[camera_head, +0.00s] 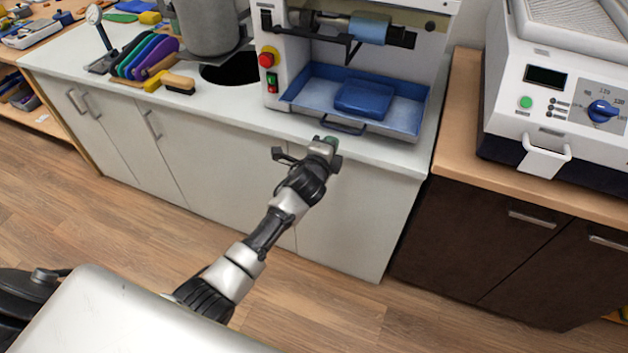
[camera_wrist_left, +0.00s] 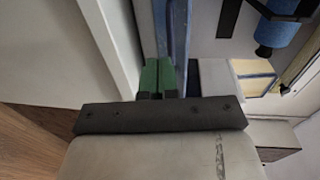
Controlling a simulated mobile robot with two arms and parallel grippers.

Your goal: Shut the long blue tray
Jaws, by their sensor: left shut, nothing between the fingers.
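The long blue tray (camera_head: 405,118) sits at the base of the white machine and sticks out toward the counter's front edge. Its dark handle (camera_head: 343,127) is on the front wall. A darker blue block (camera_head: 362,98) lies in the tray. My left gripper (camera_head: 328,144) is shut and empty, just in front of the tray near the left end of the handle. In the left wrist view its green fingertips (camera_wrist_left: 157,74) are together close to the blue tray wall (camera_wrist_left: 179,35). I cannot tell whether they touch it. My right gripper is out of view.
The white machine (camera_head: 272,30) has red and green buttons left of the tray. A brush (camera_head: 178,84) and coloured insoles (camera_head: 148,55) stand left on the white counter. Another machine (camera_head: 545,110) stands right on a wooden counter. The floor in front is clear.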

